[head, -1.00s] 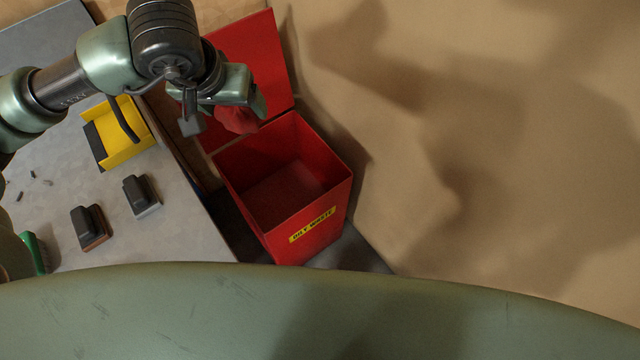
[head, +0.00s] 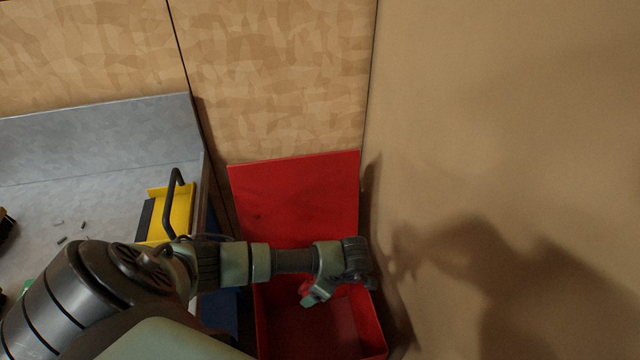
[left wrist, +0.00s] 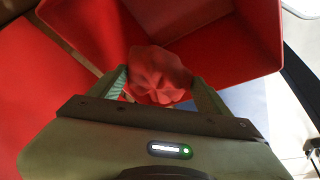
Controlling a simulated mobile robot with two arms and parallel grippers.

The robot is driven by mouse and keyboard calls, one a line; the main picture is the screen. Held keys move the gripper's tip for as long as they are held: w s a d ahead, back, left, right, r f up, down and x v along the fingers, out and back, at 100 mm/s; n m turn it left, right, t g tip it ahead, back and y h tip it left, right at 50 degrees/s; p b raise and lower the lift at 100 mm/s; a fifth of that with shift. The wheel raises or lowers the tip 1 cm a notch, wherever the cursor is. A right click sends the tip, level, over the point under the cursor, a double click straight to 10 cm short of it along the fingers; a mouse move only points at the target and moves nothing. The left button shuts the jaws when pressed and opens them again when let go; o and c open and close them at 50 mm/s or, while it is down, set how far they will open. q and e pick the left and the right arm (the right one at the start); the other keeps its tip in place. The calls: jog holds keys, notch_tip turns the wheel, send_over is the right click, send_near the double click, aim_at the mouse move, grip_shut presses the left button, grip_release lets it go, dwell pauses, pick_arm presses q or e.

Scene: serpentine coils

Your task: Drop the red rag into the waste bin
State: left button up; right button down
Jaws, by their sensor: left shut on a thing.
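The red rag (left wrist: 160,75) is a crumpled ball between the two fingers of my left gripper (left wrist: 163,84) in the left wrist view. The gripper is shut on it. In the head view, my left gripper (head: 314,293) hangs over the open mouth of the red waste bin (head: 376,325), and a bit of the rag (head: 304,287) shows beside the fingers. The bin's lid (head: 295,200) stands open at the back. My arm hides part of the bin's rear edge. The rag's height above the bin is hard to judge. My right gripper is not in view.
A grey bench (head: 95,195) with a yellow tray (head: 180,212) and a black upright handle stands left of the bin. Small dark bits lie on the bench. A tan wall (head: 500,120) rises close on the right of the bin.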

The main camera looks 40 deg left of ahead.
pick_arm(q)
jog(key=s+f, duration=0.1)
jog(key=a+f+n, duration=0.1)
jog(key=shift+s+a+f, duration=0.1)
jog(key=shift+s+f, duration=0.25)
jog(key=shift+f, duration=0.05)
jog(key=shift+f+b, duration=0.2)
jog(key=shift+b, duration=0.25)
jog(key=shift+s+f+b, duration=0.1)
jog(key=shift+f+b, duration=0.2)
jog(key=shift+f, duration=0.1)
notch_tip(320, 180, down, 4)
jog(key=b, duration=0.3)
jog(key=shift+f+b, duration=0.15)
jog(key=shift+b, duration=0.15)
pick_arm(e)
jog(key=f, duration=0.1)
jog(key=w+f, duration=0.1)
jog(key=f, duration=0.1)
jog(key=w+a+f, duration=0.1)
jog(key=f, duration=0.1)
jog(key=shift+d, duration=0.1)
pick_arm(q)
jog(key=o, duration=1.2)
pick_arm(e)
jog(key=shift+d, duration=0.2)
